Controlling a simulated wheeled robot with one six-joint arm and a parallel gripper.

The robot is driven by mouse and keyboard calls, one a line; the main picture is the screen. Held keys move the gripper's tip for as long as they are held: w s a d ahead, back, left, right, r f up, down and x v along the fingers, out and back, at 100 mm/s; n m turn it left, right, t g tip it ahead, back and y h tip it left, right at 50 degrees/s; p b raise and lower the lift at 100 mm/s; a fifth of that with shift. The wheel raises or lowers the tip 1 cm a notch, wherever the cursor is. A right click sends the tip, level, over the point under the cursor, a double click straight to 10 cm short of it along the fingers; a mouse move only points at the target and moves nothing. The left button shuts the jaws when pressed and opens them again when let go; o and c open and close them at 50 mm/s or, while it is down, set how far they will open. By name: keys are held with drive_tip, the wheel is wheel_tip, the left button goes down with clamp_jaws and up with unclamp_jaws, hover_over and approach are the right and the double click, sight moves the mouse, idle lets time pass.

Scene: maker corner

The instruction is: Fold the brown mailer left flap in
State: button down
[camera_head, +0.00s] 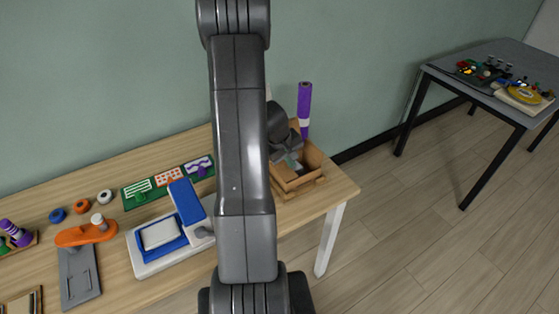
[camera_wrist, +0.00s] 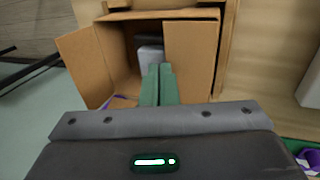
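The brown mailer (camera_head: 311,158) is an open cardboard box at the right end of the wooden table. In the wrist view the mailer (camera_wrist: 122,58) stands open. One flap (camera_wrist: 85,62) spreads outward on the left, and another flap (camera_wrist: 190,58) is on the right, seen nearly face on. A grey object (camera_wrist: 150,56) shows inside. My gripper (camera_wrist: 158,68) has its two green fingers close together with nothing visible between them. The fingertips are over the opening, between these two flaps. In the head view my arm hides part of the mailer.
A purple roll (camera_head: 305,104) stands behind the mailer. A blue and white press (camera_head: 160,236), an orange-handled tool (camera_head: 86,234) and small coloured rolls (camera_head: 81,206) are to the left on the table. A grey table (camera_head: 500,62) with clutter stands apart at the far right.

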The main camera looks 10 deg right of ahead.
idle(0.4)
drive_tip(key=shift+s+a+b, duration=0.25)
drive_tip(key=shift+a+b, duration=0.2)
drive_tip(key=shift+a, duration=0.25)
wheel_tip(320, 180, up, 14)
drive_tip(key=p, duration=0.2)
drive_tip(key=shift+p, duration=0.3)
wheel_tip(320, 180, down, 14)
drive_tip(key=b, duration=0.3)
drive_tip(key=shift+f, duration=0.1)
drive_tip(key=shift+d+r+p, duration=0.2)
drive_tip(key=shift+r+p, duration=0.05)
drive_tip(key=shift+p, duration=0.2)
drive_tip(key=shift+w+d+f, duration=0.15)
drive_tip(key=shift+w+d, duration=0.05)
drive_tip(key=shift+d, duration=0.1)
